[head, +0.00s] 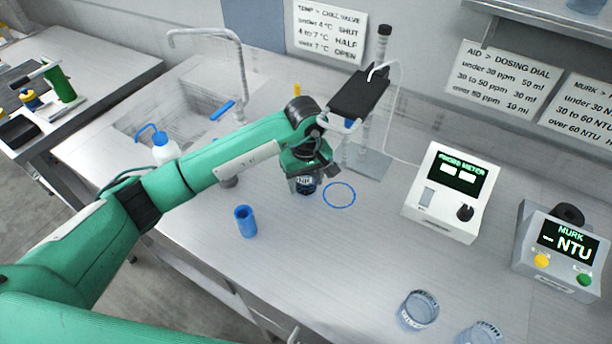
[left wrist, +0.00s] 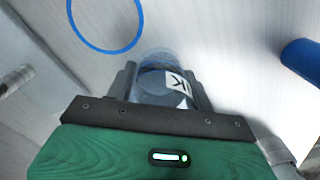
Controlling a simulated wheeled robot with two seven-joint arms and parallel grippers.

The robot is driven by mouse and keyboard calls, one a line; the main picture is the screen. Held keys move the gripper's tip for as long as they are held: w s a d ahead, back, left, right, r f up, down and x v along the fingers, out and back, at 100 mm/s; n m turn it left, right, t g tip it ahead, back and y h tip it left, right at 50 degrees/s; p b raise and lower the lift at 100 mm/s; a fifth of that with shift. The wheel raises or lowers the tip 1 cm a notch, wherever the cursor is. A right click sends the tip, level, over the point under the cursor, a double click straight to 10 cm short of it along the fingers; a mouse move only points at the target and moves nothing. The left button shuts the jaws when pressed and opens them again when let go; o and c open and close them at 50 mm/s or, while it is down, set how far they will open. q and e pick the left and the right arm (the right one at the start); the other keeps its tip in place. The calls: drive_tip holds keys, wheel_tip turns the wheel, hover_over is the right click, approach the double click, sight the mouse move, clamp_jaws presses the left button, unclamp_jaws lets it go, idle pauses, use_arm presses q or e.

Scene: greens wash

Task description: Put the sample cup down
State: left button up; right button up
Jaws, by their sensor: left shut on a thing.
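My left gripper (head: 306,180) is shut on the clear sample cup (head: 305,188), which has a dark label with light marks. In the left wrist view the sample cup (left wrist: 163,75) sits between the two dark fingers (left wrist: 163,90). A thin blue ring (head: 339,195) is marked on the counter just right of the cup, and it also shows in the left wrist view (left wrist: 137,42). The cup is beside the ring, not inside it. I cannot tell whether its base touches the counter. My right gripper is not in view.
A white meter (head: 446,208) and a grey NTU meter (head: 556,262) stand right. Clear cups (head: 418,311) stand at the front right. A stand with a black box (head: 358,95) rises behind. The counter's middle front is clear.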

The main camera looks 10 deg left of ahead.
use_arm(q)
drive_tip(key=shift+w+f, duration=0.15)
drive_tip(key=shift+f, duration=0.1)
drive_tip(key=o, duration=0.9)
drive_tip(key=shift+c, duration=0.2)
drive_tip(key=shift+o, duration=0.8)
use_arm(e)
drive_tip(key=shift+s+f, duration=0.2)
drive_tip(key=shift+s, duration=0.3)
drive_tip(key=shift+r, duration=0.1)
